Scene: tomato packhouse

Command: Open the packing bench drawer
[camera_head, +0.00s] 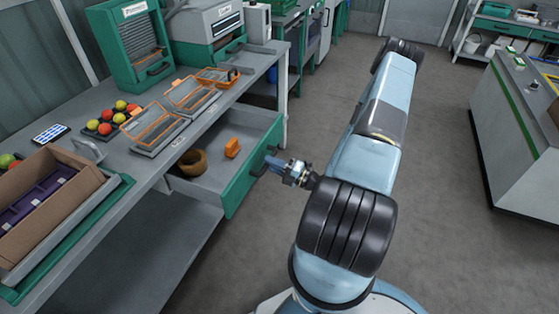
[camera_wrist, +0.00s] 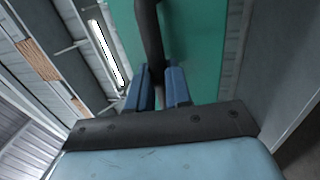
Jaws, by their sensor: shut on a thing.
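The packing bench drawer (camera_head: 252,172) has a green front and stands pulled out from under the grey bench top (camera_head: 190,118). Inside it lie a brown tape roll (camera_head: 192,163) and an orange item (camera_head: 232,148). My gripper (camera_head: 272,170) is at the outer face of the drawer front, at its dark handle (camera_head: 262,163). In the wrist view, the blue fingers of my gripper (camera_wrist: 159,90) are shut on the dark handle (camera_wrist: 150,35), with the green drawer front (camera_wrist: 195,45) behind it. The fingers partly hide the handle.
On the bench are orange-rimmed trays (camera_head: 155,128), tomatoes (camera_head: 106,122), a brown box (camera_head: 45,200) and a green machine (camera_head: 128,45). A second bench (camera_head: 520,130) stands at the right. The floor between (camera_head: 440,170) is clear.

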